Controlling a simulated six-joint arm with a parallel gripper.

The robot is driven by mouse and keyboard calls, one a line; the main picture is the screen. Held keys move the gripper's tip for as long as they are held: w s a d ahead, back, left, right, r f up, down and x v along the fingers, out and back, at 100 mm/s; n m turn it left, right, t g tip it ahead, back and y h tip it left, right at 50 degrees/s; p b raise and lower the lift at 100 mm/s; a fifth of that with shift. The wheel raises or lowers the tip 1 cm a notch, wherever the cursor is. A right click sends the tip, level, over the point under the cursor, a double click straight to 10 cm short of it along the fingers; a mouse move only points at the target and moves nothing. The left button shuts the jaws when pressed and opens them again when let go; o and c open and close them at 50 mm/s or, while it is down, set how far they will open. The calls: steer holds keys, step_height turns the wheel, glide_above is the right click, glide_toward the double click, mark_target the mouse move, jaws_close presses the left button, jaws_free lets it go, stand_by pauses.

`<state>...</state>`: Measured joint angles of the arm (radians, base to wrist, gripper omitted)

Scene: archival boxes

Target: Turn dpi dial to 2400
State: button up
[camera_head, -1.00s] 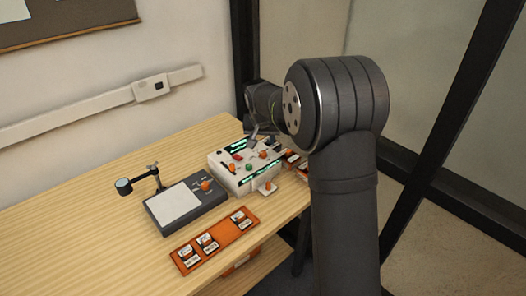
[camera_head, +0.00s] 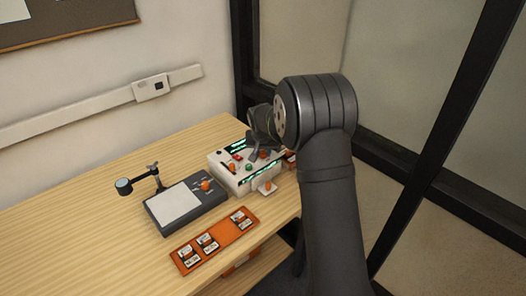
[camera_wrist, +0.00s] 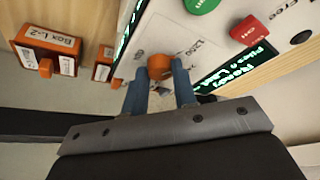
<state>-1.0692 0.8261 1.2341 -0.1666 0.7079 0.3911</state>
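The orange dial (camera_wrist: 160,66) sits on the white scanner panel, with small printed number labels beside it in the wrist view. The white control box (camera_head: 221,174) stands on the table in the head view, where my gripper (camera_head: 262,150) is over its right part and largely covers the dial. In the wrist view, the two blue-grey fingers of my gripper (camera_wrist: 158,74) are spread apart, with the dial between their tips. I cannot tell whether they press on it. The exact dial setting is not readable.
A green button (camera_wrist: 201,5), a red button (camera_wrist: 249,30) and a lit display (camera_wrist: 236,68) are close by. Orange labelled boxes (camera_wrist: 48,47) lie at the left. A grey copy stand (camera_head: 186,207) and an orange tray (camera_head: 222,239) share the table; its left part is clear.

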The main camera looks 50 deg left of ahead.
steer(key=c, duration=0.4)
steer(key=m, duration=0.2)
steer(key=m+h, duration=0.1)
steer(key=m, duration=0.1)
steer(key=m+t+h, duration=0.1)
steer(key=m, duration=0.1)
steer(key=shift+s+a, duration=0.1)
steer(key=shift+a, duration=0.15)
steer(key=m+h, duration=0.1)
steer(key=m, duration=0.2)
steer(key=m+h, duration=0.1)
steer(key=m, duration=0.1)
steer(key=shift+a+m, duration=0.15)
steer(key=shift+m, duration=0.25)
steer(key=o, duration=1)
steer(key=shift+c, duration=0.2)
